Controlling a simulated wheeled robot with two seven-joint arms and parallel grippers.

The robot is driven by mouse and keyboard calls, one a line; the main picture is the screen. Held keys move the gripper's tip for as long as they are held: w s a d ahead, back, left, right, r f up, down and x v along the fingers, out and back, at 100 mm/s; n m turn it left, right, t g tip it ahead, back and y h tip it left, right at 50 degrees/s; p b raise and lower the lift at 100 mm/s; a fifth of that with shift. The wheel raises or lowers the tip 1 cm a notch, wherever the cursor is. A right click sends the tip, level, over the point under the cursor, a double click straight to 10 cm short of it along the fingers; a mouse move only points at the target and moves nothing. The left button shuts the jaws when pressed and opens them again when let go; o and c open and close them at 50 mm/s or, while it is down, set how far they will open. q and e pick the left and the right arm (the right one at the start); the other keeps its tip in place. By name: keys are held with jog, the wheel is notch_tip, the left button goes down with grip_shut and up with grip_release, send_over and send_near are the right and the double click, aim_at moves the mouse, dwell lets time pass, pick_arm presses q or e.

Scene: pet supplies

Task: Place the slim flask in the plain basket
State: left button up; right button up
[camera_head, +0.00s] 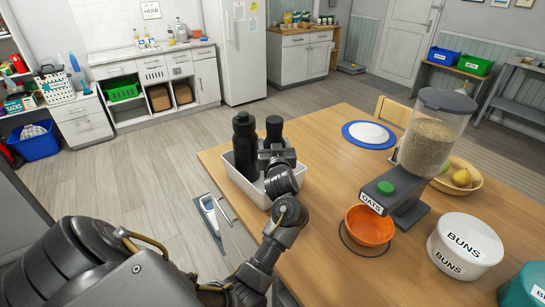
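A white plain basket (237,178) stands near the left edge of the wooden table. A tall black bottle (245,147) stands upright at its left part, seemingly inside it. A second dark cylinder (274,125), narrower at its visible top, rises just right of the bottle. I cannot tell which of the two is the slim flask. My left gripper (274,153) is over the basket, directly in front of the second cylinder and hiding its lower part. Its fingers are hidden by its own dark body, so its grip does not show. My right gripper is out of view.
An oats dispenser (402,185) stands right of the basket, with an orange bowl (369,226) at its foot. Bare table lies between basket and plate.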

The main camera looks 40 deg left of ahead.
pick_arm(q)
notch_tip(320, 180, down, 4)
jog(key=shift+s, duration=0.1)
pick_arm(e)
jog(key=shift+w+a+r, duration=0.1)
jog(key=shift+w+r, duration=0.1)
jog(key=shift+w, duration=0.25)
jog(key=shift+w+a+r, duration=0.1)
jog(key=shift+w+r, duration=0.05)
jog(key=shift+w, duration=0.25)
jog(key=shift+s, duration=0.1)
pick_arm(q)
jog(key=shift+f, duration=0.1)
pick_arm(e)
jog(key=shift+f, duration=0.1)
pick_arm(q)
jog(key=o, duration=1.5)
jog(key=shift+f, duration=0.1)
jog(key=shift+o, duration=0.2)
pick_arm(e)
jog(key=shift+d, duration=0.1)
